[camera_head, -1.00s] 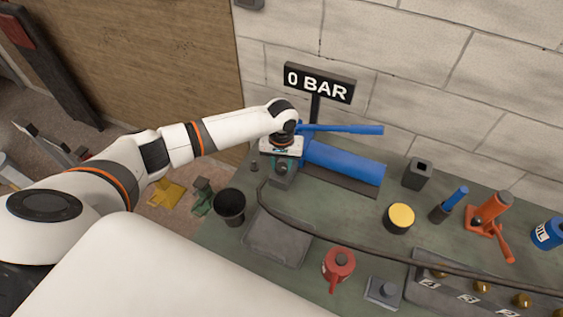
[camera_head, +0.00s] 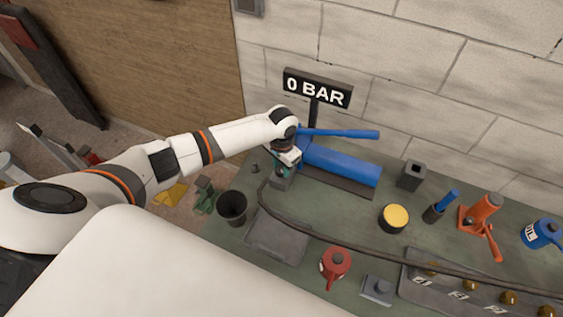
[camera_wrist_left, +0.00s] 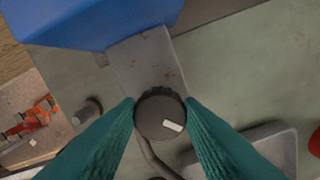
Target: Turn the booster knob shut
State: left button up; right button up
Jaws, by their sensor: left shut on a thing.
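The booster knob (camera_wrist_left: 160,114) is a dark round knob with a white mark, seen in the left wrist view. The mark points to the lower right there. My left gripper (camera_wrist_left: 160,108) is shut on the knob, with one green finger on each side. In the head view my left gripper (camera_head: 285,165) is at the near end of the blue booster cylinder (camera_head: 342,166), and the wrist hides the knob. The blue lever (camera_head: 340,134) lies above the cylinder. A sign (camera_head: 317,88) behind reads "0 BAR". My right gripper is not in view.
A black cup (camera_head: 232,206) and a grey tray (camera_head: 278,241) stand near the gripper. A dark hose (camera_head: 330,247) runs across the bench. A yellow-topped can (camera_head: 394,218), a red can (camera_head: 335,264) and an orange jack (camera_head: 482,212) stand to the right.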

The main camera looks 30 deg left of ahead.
aim_at(282, 169)
pick_arm(q)
jog(key=m+p, duration=0.1)
jog(key=m, duration=0.3)
jog(key=shift+m, duration=0.3)
jog(key=shift+d+m, duration=0.1)
jog(key=shift+m, duration=1.8)
jog(key=o, duration=1)
jog(key=shift+c, duration=0.2)
notch_tip(282, 169, up, 12)
jog(key=b, duration=0.2)
